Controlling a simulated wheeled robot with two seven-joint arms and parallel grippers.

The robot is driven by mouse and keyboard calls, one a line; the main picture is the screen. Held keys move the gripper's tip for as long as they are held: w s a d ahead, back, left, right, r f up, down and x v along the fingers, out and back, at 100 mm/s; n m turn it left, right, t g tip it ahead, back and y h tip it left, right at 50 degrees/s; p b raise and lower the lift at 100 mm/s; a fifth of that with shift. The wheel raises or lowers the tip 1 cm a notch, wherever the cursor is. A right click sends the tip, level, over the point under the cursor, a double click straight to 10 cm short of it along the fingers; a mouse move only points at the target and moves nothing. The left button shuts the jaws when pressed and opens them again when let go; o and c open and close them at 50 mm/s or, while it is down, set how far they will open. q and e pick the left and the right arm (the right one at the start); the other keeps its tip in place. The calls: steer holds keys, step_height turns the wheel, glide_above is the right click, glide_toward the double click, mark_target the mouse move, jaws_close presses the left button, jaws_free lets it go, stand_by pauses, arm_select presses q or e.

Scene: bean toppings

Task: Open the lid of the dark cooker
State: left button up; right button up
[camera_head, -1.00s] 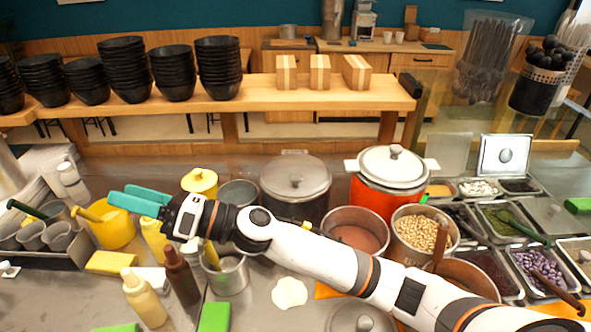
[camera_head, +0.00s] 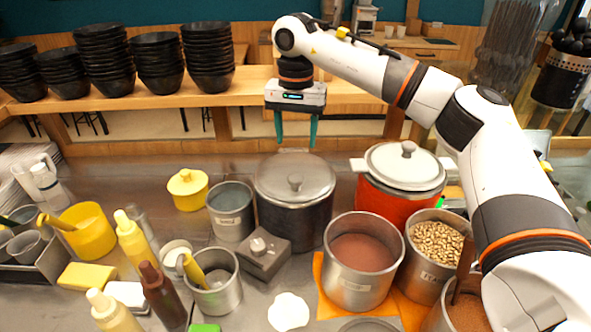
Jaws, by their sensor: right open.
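The dark cooker (camera_head: 295,222) stands in the middle of the counter. Its grey lid (camera_head: 268,180) with a round knob (camera_head: 295,183) on top lies shut on it. My right gripper (camera_head: 296,146) hangs above the back edge of the lid, fingers pointing down. Its two teal fingers are spread wide and empty. My left gripper is not in view.
A red cooker with a pale lid (camera_head: 425,166) stands close on the right. A steel pot (camera_head: 231,222) is close on the left, and a grey control box (camera_head: 264,256) sits in front. Pots of reddish filling (camera_head: 338,287) and beans (camera_head: 436,243) stand front right. Black bowl stacks (camera_head: 158,62) line the shelf behind.

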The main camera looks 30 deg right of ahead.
mark_target(296, 177)
step_height(296, 177, down, 10)
steer(key=shift+f+p, duration=0.1)
steer(key=shift+p, duration=0.85)
jaws_close()
